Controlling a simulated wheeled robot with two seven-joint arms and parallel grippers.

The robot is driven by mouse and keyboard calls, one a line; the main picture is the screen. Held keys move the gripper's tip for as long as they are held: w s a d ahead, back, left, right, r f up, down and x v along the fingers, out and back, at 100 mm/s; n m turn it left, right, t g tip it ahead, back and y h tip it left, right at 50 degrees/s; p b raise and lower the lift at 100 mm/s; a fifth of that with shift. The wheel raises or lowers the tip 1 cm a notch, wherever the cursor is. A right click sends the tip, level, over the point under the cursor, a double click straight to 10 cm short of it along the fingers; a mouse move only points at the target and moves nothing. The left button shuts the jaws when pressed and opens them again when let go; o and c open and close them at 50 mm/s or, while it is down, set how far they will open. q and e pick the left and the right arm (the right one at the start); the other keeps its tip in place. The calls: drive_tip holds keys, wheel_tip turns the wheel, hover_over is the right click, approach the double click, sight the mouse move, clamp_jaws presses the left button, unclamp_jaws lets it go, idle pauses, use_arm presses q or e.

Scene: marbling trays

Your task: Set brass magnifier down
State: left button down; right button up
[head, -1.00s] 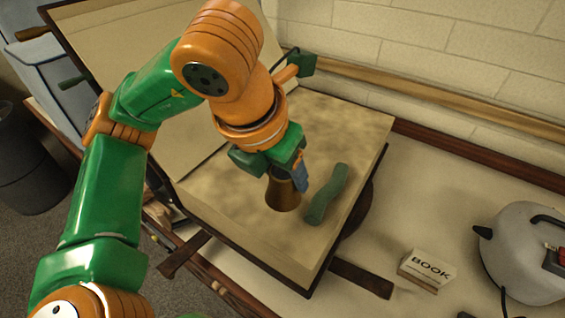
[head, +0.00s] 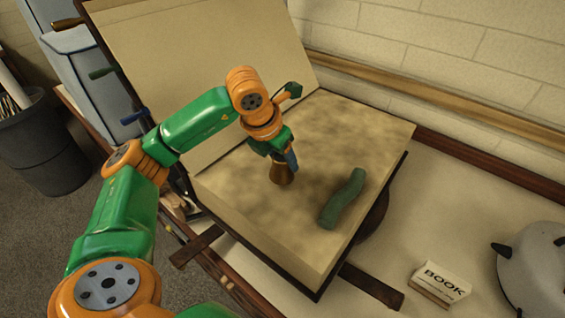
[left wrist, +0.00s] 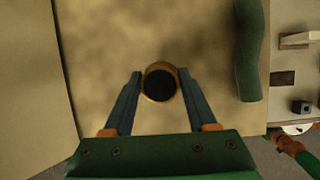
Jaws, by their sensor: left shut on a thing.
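The brass magnifier (head: 281,176) is a small brown, brass-rimmed cylinder with a dark round top. It stands upright over the right-hand page of the large open book (head: 345,120). My left gripper (head: 284,166) is shut on it from above. In the left wrist view the two fingers of my left gripper (left wrist: 159,80) flank the magnifier (left wrist: 160,84), with its dark end facing the camera. I cannot tell for sure whether its base touches the page.
A green snake-shaped weight (head: 342,198) lies on the page to the right of the magnifier. A small block marked BOOK (head: 440,283) and a grey rounded appliance (head: 535,268) are on the table to the right. The page around the magnifier is otherwise clear.

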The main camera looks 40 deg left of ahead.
use_arm(q)
wheel_tip(320, 180, down, 2)
drive_tip(key=shift+f, duration=0.15)
drive_tip(key=shift+c, duration=0.9)
unclamp_jaws()
drive_tip(key=shift+d, duration=0.1)
drive_tip(key=shift+s+r, duration=0.1)
drive_tip(key=shift+r, duration=0.35)
drive_tip(key=v, duration=1.1)
drive_tip(key=shift+r, duration=0.1)
